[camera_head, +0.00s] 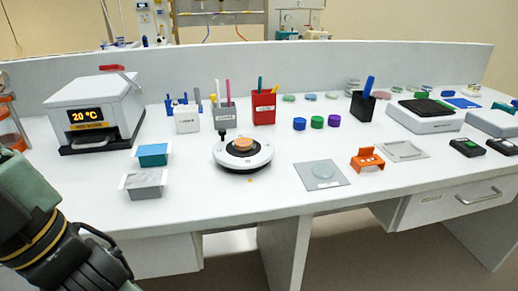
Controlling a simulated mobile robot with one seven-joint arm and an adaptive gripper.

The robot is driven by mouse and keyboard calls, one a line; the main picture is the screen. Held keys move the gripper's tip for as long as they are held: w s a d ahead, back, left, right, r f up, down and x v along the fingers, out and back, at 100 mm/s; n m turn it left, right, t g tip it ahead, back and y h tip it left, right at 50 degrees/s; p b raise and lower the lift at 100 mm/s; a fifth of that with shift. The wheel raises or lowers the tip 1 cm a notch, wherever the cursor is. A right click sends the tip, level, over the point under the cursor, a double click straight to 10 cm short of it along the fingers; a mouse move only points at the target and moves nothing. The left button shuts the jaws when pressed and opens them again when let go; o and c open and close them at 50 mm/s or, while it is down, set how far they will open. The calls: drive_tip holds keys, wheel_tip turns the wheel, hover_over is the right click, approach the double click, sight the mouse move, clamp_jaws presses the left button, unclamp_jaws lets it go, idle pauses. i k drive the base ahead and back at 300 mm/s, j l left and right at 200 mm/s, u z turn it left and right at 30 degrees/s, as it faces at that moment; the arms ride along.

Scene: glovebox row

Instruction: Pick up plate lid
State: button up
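A clear round dish or lid (323,170) lies flat on a grey square mat (313,181) near the front middle of the bench. I cannot tell whether it is a lid alone or a lidded plate. Several small round dishes, some greenish, lie along the back of the bench, with a clear stack (352,86) among them; these are too small to tell lids from bases. My arm shows at the lower left, in front of the bench and well apart from the clear dish. My gripper's fingertips are not visible.
A round white device (262,157) with an orange disc on top stands left of the mat. An orange stand (367,160) and a grey frame (402,151) are to its right. Blue, green and purple caps (317,122) sit behind. A heater (95,110) stands at left.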

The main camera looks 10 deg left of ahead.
sight(319, 171)
drive_tip(key=l+u, duration=0.6)
drive_tip(key=i+l+u, duration=0.1)
drive_tip(key=i, duration=0.4)
